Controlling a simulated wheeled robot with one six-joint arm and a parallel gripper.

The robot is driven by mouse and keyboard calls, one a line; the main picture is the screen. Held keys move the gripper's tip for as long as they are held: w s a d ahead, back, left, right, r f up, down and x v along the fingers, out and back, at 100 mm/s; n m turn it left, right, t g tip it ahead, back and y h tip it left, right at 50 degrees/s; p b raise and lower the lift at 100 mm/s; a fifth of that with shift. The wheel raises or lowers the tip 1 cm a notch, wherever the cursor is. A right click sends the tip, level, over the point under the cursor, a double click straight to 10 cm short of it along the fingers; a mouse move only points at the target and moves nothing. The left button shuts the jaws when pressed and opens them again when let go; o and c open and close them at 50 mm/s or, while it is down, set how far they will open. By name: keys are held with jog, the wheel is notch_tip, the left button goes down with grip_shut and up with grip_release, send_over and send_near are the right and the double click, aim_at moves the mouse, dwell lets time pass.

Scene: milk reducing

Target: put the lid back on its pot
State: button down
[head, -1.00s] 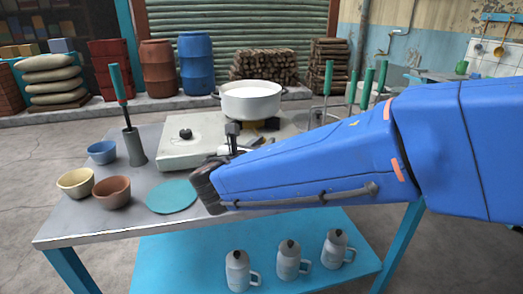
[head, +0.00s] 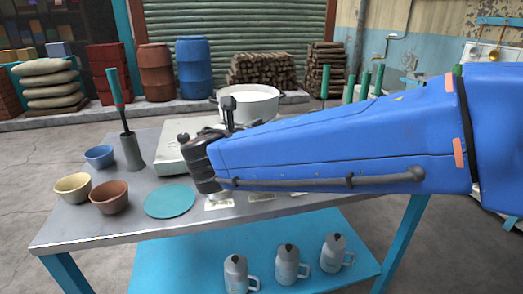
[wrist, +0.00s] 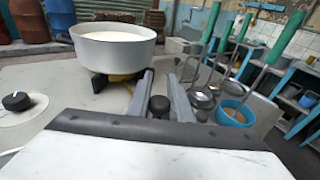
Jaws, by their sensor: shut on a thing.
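The white pot (head: 262,103) stands uncovered on the stove (head: 172,160), with white liquid inside. It also shows in the wrist view (wrist: 115,51), upper left, on a burner (wrist: 120,80). My gripper (wrist: 161,79) is shut on a round black knob (wrist: 158,106), which fits the lid's knob. The pot is ahead and to the left of the fingers, apart from them. The lid's plate cannot be made out in the wrist view. In the head view my blue arm hides the fingers and the lid.
Left on the table (head: 70,233) are blue (head: 100,156), cream (head: 73,187) and brown (head: 110,195) bowls, a utensil holder (head: 133,152) and a teal disc (head: 170,201). Ladles (wrist: 202,98) and a blue bowl (wrist: 235,113) are right of the fingers. Lidded mugs (head: 291,265) stand below.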

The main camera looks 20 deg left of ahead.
notch_tip(320, 180, down, 7)
jog(key=shift+f, duration=0.1)
dwell(0.4)
jog(key=c, duration=1.6)
grip_release()
jog(key=s, duration=0.4)
jog(key=s+r, duration=0.1)
jog(key=s, duration=0.3)
jog(key=s+r, duration=0.1)
jog(key=s, duration=0.2)
jog(key=shift+s+a, duration=0.3)
jog(key=shift+s, duration=0.1)
jog(key=shift+d, duration=0.1)
